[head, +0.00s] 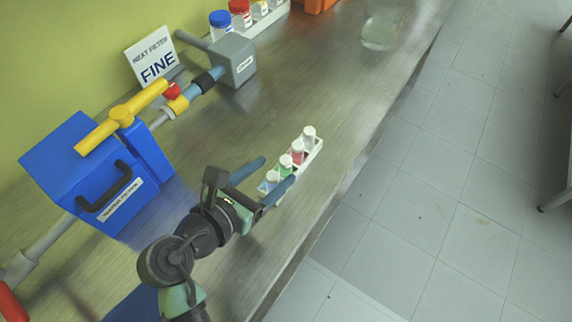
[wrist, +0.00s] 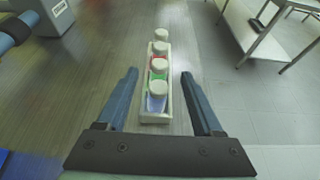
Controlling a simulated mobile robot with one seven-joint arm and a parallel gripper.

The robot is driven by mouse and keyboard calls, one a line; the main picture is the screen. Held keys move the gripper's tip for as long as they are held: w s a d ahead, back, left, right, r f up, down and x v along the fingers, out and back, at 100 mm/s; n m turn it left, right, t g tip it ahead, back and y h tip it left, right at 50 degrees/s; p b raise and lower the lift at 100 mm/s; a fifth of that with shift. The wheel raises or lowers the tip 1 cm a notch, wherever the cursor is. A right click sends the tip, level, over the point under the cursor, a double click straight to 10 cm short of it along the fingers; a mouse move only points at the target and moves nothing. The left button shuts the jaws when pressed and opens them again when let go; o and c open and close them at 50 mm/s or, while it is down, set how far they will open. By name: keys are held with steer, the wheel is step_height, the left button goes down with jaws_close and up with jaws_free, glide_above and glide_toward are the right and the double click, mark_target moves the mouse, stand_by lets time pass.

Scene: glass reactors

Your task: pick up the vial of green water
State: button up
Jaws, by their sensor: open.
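The vial of green water (head: 285,166) has a white cap and stands upright in a white rack (head: 315,155) on the bench. In the wrist view the green vial (wrist: 157,77) is second from the near end, partly hidden by the nearer blue vial (wrist: 157,100). A red vial (head: 298,151) and a clear or white vial (head: 308,138) stand beyond it. My gripper (head: 277,171) is open and empty. In the wrist view its fingers (wrist: 160,74) lie on either side of the rack's near end, apart from it.
A blue filter housing (head: 70,160) with yellow handle stands left, joined by pipe to a grey box (head: 234,60). A "FINE" sign (head: 152,57) stands behind. A glass vessel (head: 379,30) and an orange bin (head: 318,4) are farther back. The bench edge lies right of the rack.

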mark_target(284, 161)
steer(key=shift+x, duration=2.8)
steer(key=shift+r, duration=0.2)
jaws_close()
